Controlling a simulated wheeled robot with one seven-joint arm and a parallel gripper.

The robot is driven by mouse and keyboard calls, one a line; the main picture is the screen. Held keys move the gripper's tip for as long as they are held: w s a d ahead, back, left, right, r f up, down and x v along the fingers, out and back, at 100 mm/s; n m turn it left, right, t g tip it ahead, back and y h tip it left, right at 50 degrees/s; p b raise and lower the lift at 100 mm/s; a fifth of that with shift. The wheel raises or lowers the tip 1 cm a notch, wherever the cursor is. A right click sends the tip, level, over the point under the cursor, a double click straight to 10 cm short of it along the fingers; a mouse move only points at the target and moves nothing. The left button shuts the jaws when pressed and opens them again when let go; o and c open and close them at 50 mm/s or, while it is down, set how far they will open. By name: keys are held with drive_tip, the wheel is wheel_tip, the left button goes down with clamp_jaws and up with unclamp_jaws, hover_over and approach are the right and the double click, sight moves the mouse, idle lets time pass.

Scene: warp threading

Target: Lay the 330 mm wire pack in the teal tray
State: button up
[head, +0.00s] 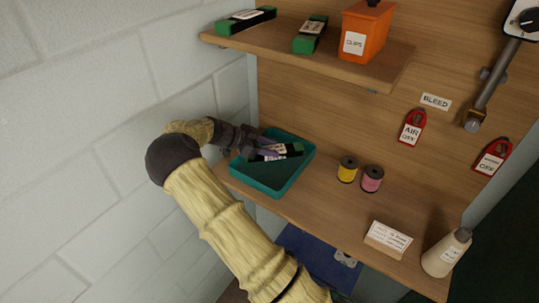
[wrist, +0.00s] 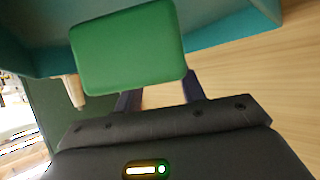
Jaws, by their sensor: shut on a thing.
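My gripper (head: 257,146) is over the teal tray (head: 268,184) on the lower shelf. It is shut on a dark wire pack (head: 291,149) with a green end and a white label. The pack is in or just above the tray, towards its back right; I cannot tell whether it touches the floor. The label is too small to read. In the wrist view, the pack's green end (wrist: 128,48) fills the space before my fingers, and the tray (wrist: 208,42) shows behind it.
Two similar green packs (head: 247,20) (head: 310,34) and an orange clips box (head: 365,36) stand on the upper shelf. Yellow and pink spools (head: 347,169) (head: 372,179), a card (head: 388,239) and a pale bottle (head: 446,253) stand right of the tray. A brick wall is close on the left.

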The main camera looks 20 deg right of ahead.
drive_tip(key=shift+f, duration=0.1)
drive_tip(key=shift+f+p, duration=1)
drive_tip(key=shift+f, duration=0.75)
drive_tip(key=o, duration=1.3)
drive_tip(key=shift+w+a+f, duration=0.1)
drive_tip(key=shift+w, duration=0.05)
drive_tip(key=shift+a+r+b, duration=0.2)
drive_tip(key=shift+a+b, duration=0.2)
drive_tip(key=b+v, duration=0.3)
drive_tip(key=v, duration=0.2)
drive_tip(key=shift+a+r, duration=0.2)
drive_tip(key=shift+a, duration=0.1)
drive_tip(key=shift+a+r, duration=0.3)
drive_tip(key=shift+a, duration=0.05)
